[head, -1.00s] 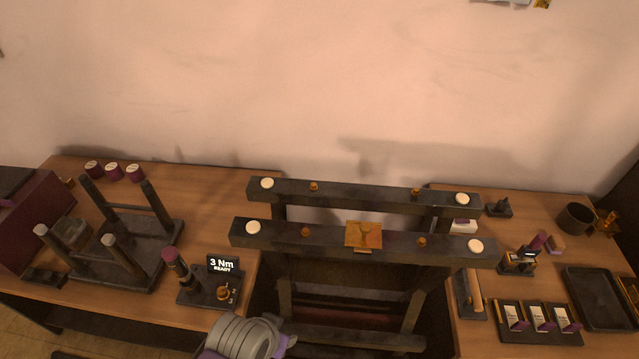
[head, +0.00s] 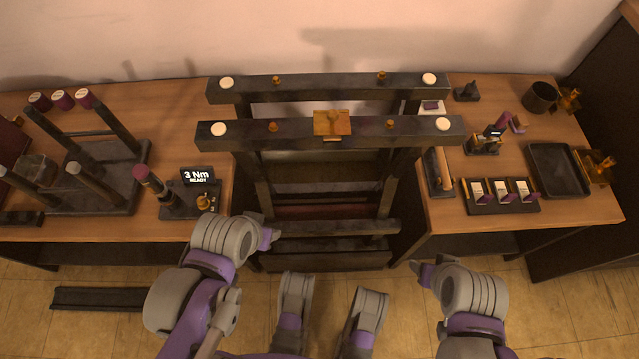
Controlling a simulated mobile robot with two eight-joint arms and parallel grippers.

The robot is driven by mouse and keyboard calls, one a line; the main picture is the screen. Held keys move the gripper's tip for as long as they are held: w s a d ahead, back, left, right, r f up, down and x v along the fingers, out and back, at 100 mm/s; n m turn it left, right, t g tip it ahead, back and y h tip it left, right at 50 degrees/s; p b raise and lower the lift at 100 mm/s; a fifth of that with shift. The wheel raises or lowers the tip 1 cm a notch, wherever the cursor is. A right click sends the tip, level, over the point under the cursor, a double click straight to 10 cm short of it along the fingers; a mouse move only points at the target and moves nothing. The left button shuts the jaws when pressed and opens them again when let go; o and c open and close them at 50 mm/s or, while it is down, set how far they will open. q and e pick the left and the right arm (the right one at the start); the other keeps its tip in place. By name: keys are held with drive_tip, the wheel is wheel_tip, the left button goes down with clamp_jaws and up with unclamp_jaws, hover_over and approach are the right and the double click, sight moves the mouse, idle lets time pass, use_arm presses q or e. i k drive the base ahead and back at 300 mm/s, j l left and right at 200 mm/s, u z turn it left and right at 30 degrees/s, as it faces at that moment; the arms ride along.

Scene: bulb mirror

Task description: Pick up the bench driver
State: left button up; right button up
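The bench driver (head: 152,186), as I take it, is a dark upright tool with a purple-red cap. It stands in a dark dock (head: 176,213) at the right front of the left table. Beside it, a small display (head: 198,176) reads "3 Nm READY". My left arm shows below and to the right of the dock, apart from the driver. My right arm shows at the lower right, in front of the right table.
A dark two-beam frame (head: 420,130) stands between the tables, with an orange block (head: 331,122) on its near beam. An upturned four-legged piece (head: 100,160) lies left of the driver. The right table holds a black tray (head: 556,149) and a card rack (head: 502,208).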

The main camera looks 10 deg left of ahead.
sight(141, 172)
drive_tip(key=k+j+u, duration=0.1)
drive_tip(key=u, duration=0.4)
drive_tip(key=j+u, duration=0.2)
drive_tip(key=u, duration=0.3)
drive_tip(key=j+u, duration=0.25)
drive_tip(key=u, duration=0.25)
drive_tip(key=k, duration=0.05)
